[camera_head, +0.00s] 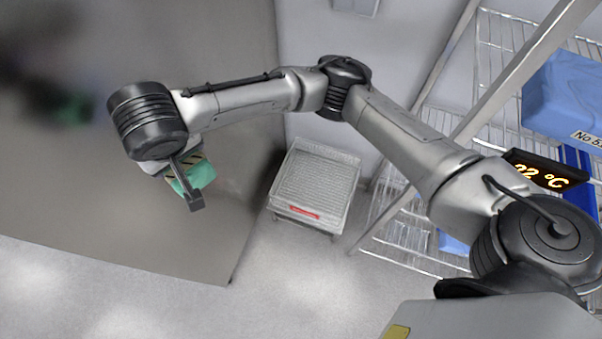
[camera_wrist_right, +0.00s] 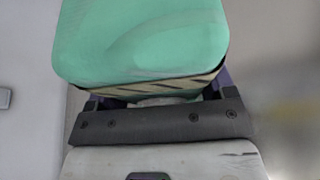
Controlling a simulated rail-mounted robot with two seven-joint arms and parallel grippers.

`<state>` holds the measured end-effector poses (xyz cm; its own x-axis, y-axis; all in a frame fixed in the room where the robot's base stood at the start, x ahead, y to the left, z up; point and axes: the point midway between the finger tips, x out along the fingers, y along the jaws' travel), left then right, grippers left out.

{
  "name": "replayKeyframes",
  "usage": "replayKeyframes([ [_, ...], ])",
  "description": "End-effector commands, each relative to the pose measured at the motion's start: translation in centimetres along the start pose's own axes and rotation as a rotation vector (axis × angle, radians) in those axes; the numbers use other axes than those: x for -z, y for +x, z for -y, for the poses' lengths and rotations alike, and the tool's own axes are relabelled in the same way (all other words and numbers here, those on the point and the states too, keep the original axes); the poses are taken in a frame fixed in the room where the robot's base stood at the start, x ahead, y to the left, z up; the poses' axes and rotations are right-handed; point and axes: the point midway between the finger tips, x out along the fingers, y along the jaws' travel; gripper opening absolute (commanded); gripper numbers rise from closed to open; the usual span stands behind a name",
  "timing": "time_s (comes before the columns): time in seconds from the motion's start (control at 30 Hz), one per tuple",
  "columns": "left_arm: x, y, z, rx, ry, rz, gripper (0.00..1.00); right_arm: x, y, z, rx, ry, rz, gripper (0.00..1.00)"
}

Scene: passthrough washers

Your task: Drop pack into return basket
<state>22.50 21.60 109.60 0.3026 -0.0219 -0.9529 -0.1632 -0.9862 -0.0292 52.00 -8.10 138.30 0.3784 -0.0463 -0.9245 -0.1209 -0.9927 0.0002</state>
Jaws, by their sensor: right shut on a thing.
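The pack (camera_head: 199,176) is green with a dark-striped tan band. My right gripper (camera_head: 187,185) is shut on it and holds it in front of the grey steel surface, left of the basket. In the right wrist view the pack (camera_wrist_right: 142,38) fills the top middle, above the dark gripper bar, and sits between the jaws (camera_wrist_right: 158,95); the fingertips are largely hidden. A pale wire basket (camera_head: 315,187) with a red label stands right of the gripper on the floor; whether it is the return basket cannot be read. My left gripper is not in view.
A large grey steel surface (camera_head: 120,220) fills the left, with a blurred green patch (camera_head: 72,108) on it. A wire rack (camera_head: 500,45) with blue bins (camera_head: 570,95) and a temperature display (camera_head: 545,172) stands at right. Open floor (camera_head: 290,280) lies in front.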

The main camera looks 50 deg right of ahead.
Motion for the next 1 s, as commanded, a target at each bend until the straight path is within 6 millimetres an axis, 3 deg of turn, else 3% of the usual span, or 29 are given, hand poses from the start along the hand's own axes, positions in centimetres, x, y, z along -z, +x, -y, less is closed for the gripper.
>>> replayKeyframes([
  [0.03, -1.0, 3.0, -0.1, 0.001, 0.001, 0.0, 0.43, -0.4, 3.4, -0.3, -0.006, 0.021, 0.003, 0.45],
  [0.27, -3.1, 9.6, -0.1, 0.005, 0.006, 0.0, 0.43, 0.6, 12.1, -2.5, -0.042, 0.106, 0.004, 0.45],
  [0.57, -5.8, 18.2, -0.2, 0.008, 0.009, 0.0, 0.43, 0.7, 24.4, -7.1, -0.094, 0.231, 0.004, 0.45],
  [0.83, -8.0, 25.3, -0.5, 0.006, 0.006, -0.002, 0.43, -0.2, 35.7, -12.6, -0.14, 0.34, 0.004, 0.45],
  [1.0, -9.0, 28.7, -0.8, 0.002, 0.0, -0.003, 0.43, 0.3, 42.0, -18.1, -0.144, 0.353, 0.005, 0.45],
])
